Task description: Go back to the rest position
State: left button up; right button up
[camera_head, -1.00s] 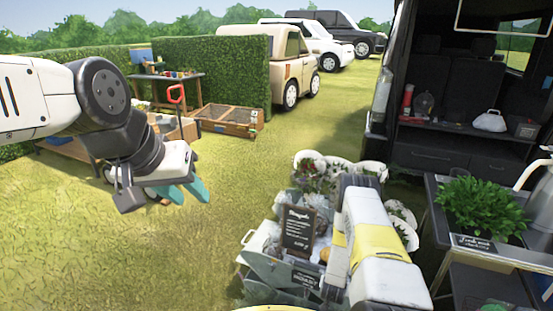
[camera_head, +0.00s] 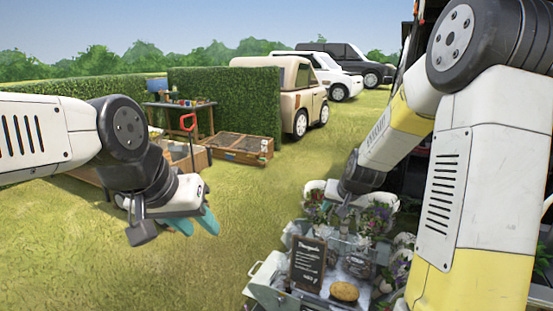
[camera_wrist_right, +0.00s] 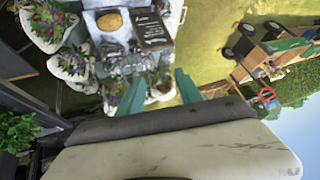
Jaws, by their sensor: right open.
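My left gripper (camera_head: 196,221) hangs over the grass at the left in the head view. Its two teal fingers show slightly apart, with nothing seen between them. My right arm reaches in from the right, bent, with its hand above the back of the flower stand. In the right wrist view my right gripper (camera_wrist_right: 160,80) has its teal fingers apart and empty. The stand's flower pots (camera_wrist_right: 70,62) and chalkboard sign (camera_wrist_right: 152,32) lie beyond the fingers. The head view shows the chalkboard sign (camera_head: 308,263) upright on the stand, beside a round brown item (camera_head: 344,291).
White-potted flowers (camera_head: 376,217) crowd the stand below my right arm. A dark van, mostly hidden, stands behind that arm. Wooden planter boxes (camera_head: 240,147), a hedge (camera_head: 225,100) and a beige car (camera_head: 285,95) are further back. Open grass lies between my arms.

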jog(key=s+a+r+n, duration=0.2)
jog(key=s+a+r, duration=0.1)
jog(key=s+r, duration=0.9)
jog(key=s+r+n+g+y, duration=0.1)
jog(key=s+r, duration=0.1)
jog(key=s, duration=1.4)
jog(key=shift+a, duration=0.15)
